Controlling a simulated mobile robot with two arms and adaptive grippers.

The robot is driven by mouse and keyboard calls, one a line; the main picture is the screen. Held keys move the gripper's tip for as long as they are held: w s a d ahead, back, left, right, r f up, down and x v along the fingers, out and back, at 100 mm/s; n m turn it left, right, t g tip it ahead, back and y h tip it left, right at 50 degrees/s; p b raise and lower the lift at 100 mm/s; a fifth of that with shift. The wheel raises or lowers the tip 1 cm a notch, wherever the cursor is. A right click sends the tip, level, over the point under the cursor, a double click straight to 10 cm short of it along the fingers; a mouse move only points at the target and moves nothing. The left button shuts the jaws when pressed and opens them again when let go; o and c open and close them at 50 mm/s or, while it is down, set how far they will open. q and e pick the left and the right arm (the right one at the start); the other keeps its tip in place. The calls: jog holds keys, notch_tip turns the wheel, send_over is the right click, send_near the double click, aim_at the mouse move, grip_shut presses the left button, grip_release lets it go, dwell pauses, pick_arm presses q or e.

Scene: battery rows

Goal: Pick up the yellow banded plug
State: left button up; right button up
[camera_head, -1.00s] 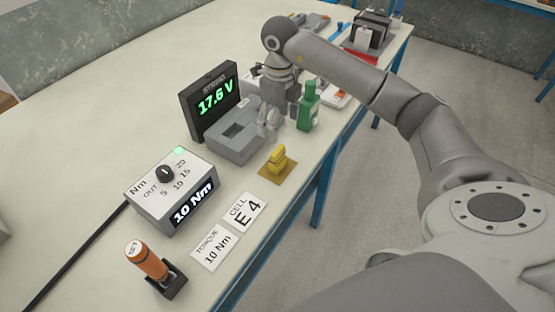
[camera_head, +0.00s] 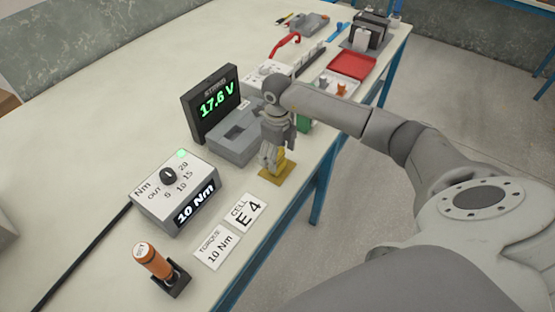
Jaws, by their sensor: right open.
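The yellow plug (camera_head: 281,168) stands on a flat yellow-brown pad (camera_head: 272,179) near the table's front edge. My right gripper (camera_head: 269,162) points down at the plug, its fingers open and overlapping the plug's left side in the picture. I cannot tell whether the fingers touch it. The gripper hides part of the plug, and any band on it is too small to make out. My left gripper is not in view.
A grey block (camera_head: 228,150) and the 17.6 V display (camera_head: 214,103) stand left of my gripper. The green bottle (camera_head: 304,122) is partly hidden behind my arm. The torque box (camera_head: 174,190), cards (camera_head: 244,212) and an orange-handled tool (camera_head: 153,262) are nearer.

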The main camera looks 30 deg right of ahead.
jog(key=c, duration=1.1)
jog(key=shift+c, duration=0.3)
jog(key=shift+r, duration=0.2)
